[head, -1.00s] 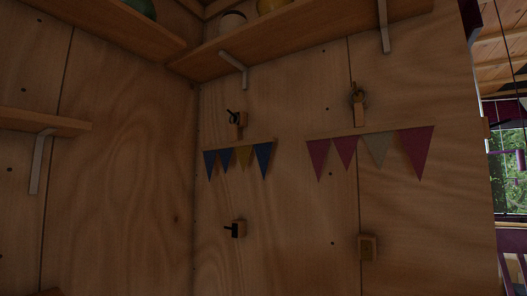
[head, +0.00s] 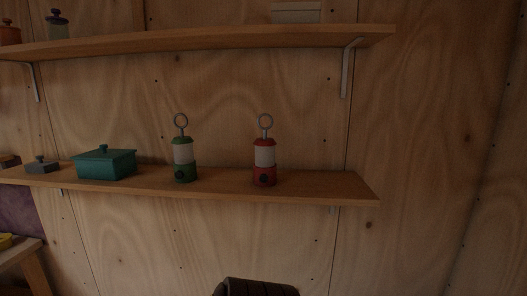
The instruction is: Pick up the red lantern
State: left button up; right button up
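The red lantern (head: 264,156) stands upright on the lower wall shelf, right of the middle. It has a red base and cap, a pale middle and a grey ring handle on top. A green lantern (head: 183,158) of the same shape stands to its left. Neither of my grippers shows in the head view, and nothing is seen touching the red lantern.
The lower shelf (head: 325,187) also holds a teal lidded box (head: 106,163) and a small grey lidded dish (head: 41,166). The upper shelf (head: 220,40) runs above the lanterns, with jars and a pale box (head: 296,13). A dark chair-like top (head: 254,287) shows at the bottom edge.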

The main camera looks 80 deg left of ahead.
aim_at(265, 147)
jog(key=u, duration=2.7)
